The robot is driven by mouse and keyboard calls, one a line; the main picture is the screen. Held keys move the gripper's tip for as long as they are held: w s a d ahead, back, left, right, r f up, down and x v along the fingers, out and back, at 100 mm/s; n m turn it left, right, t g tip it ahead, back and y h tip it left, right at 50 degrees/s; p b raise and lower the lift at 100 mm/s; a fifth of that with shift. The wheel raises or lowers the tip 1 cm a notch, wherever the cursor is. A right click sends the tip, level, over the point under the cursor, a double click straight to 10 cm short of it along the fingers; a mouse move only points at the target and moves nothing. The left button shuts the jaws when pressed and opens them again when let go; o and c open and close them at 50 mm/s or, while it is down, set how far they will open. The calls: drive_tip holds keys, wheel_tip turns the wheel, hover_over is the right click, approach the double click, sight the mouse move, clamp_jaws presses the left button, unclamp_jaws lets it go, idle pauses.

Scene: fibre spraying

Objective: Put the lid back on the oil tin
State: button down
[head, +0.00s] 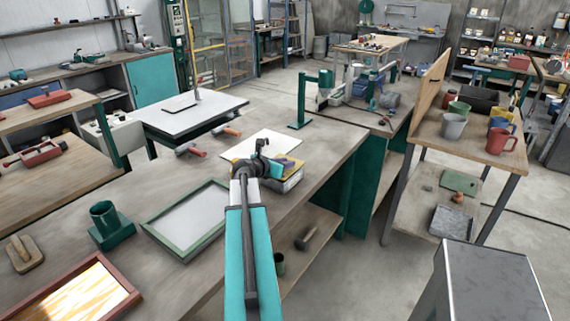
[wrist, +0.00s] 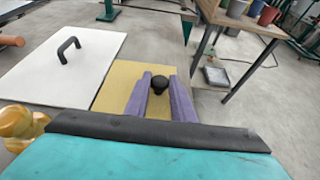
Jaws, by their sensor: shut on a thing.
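My gripper (wrist: 160,90) has purple fingers closed around a small black round knob (wrist: 159,82), which looks like the lid's knob. They are above a flat yellow surface (wrist: 110,88). In the head view the arm reaches over a low yellow-and-pale box (head: 288,184) near the bench's right edge. I cannot tell if the rest of the lid is hidden under the fingers. An open green cylinder on a square base (head: 104,222) stands at the left front of the bench. Which vessel is the oil tin is not clear.
A white panel (head: 262,143) with a black handle (wrist: 69,47) lies beside the yellow surface. A green-framed tray (head: 190,218) and a red-framed panel (head: 75,296) lie on the bench. A wooden-handled block (head: 22,254) is far left. Cups (head: 453,124) stand on another table.

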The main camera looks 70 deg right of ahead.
drive_tip(key=shift+f, duration=0.6)
drive_tip(key=c, duration=1.5)
unclamp_jaws()
drive_tip(key=shift+r, duration=0.2)
drive_tip(key=shift+r, duration=0.55)
drive_tip(key=b+v, duration=0.2)
drive_tip(key=v, duration=1)
